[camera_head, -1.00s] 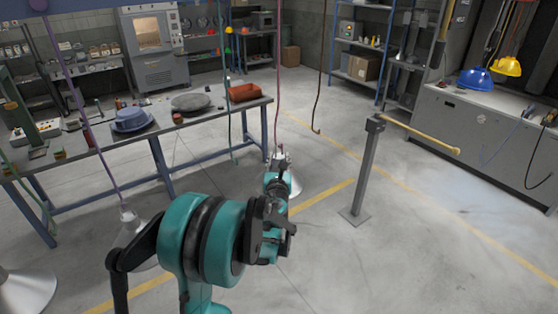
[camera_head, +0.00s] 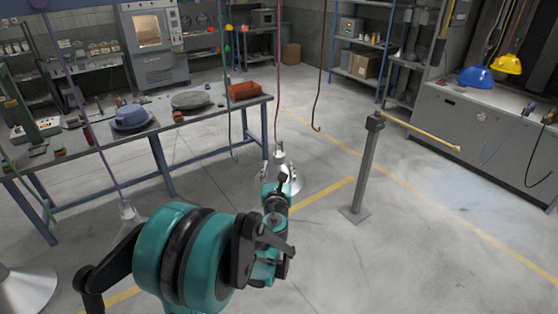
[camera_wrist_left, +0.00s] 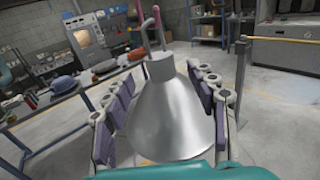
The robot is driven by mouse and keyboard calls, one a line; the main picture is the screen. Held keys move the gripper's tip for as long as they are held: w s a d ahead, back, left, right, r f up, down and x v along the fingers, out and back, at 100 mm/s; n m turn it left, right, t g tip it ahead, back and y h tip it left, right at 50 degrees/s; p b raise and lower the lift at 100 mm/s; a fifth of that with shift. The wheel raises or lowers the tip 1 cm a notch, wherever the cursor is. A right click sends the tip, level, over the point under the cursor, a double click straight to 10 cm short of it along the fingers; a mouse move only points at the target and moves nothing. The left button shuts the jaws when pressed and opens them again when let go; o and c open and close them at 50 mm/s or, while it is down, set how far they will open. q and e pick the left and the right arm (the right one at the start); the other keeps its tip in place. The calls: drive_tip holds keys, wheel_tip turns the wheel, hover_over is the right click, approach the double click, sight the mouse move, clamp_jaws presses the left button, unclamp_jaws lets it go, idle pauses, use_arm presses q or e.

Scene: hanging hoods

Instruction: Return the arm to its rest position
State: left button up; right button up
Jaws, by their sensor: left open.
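My left arm reaches in from the bottom of the head view, and its gripper (camera_head: 282,182) is open. A grey metal hood (camera_head: 298,184) hangs from a pinkish-red cord just beyond the gripper, which hides part of it. In the left wrist view this hood (camera_wrist_left: 170,115) stands upright, with its curved hook at the top and the open left fingers (camera_wrist_left: 163,95) spread to both sides of the picture around it. Whether any finger touches it, I cannot tell. My right gripper is in neither view.
A workbench (camera_head: 150,102) with several items stands at left. Another hood (camera_head: 25,290) is at the lower left. A grey post (camera_head: 365,165) with a yellow bar stands at right. Blue (camera_head: 475,78) and yellow (camera_head: 507,64) hoods hang by the cabinet. The floor at lower right is clear.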

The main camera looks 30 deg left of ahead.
use_arm(q)
drive_tip(key=v, duration=0.5)
drive_tip(key=shift+s+d, duration=0.25)
drive_tip(key=shift+s, duration=0.1)
